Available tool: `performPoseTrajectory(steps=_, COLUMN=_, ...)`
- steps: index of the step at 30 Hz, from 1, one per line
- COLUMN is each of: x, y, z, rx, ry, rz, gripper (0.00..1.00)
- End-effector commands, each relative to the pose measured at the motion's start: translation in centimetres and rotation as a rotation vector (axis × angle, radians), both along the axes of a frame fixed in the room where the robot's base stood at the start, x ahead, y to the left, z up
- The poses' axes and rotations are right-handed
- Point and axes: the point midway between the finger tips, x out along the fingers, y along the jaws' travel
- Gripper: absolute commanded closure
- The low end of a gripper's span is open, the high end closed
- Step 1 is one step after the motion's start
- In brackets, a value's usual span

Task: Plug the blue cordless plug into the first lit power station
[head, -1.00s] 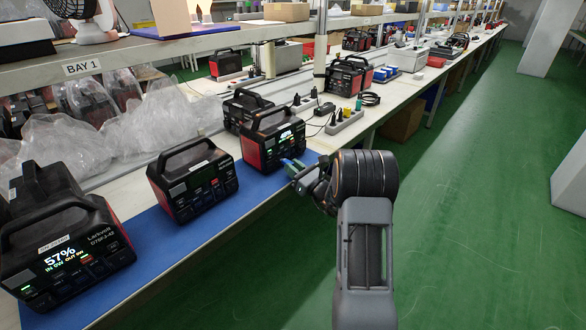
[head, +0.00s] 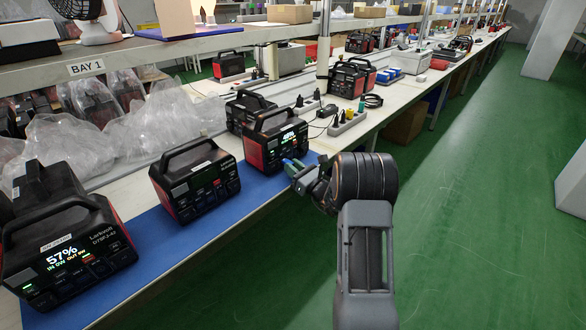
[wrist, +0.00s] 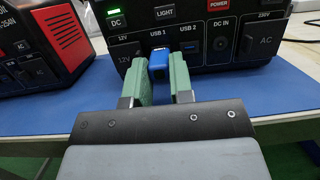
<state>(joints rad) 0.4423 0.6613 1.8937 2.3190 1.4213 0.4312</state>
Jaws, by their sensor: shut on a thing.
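My gripper (wrist: 162,84) is shut on the blue plug (wrist: 158,65), which sits between its green fingers. In the wrist view the plug is at the USB 1 port of a black power station (wrist: 211,67); I cannot tell whether it is in the port or just before it. In the head view this station (head: 272,150) has a lit percentage screen, and my gripper (head: 292,167) is at its front. Another lit power station (head: 68,235), reading 57%, stands at the near left. A power station with a dark screen (head: 196,182) stands between them.
The stations stand on a blue mat (head: 160,240) along a long bench. A power strip (head: 347,124) and more stations lie farther along. A shelf (head: 210,42) runs above the bench. The green floor (head: 470,210) to the right is clear.

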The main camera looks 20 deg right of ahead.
Motion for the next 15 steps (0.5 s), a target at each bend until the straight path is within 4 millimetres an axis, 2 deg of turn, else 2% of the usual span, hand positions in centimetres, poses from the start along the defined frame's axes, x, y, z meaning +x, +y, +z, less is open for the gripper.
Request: performPoseTrajectory(steps=15, x=0.35, y=0.19, z=-0.04, rx=0.000, ry=0.000, rz=0.001, gripper=1.00)
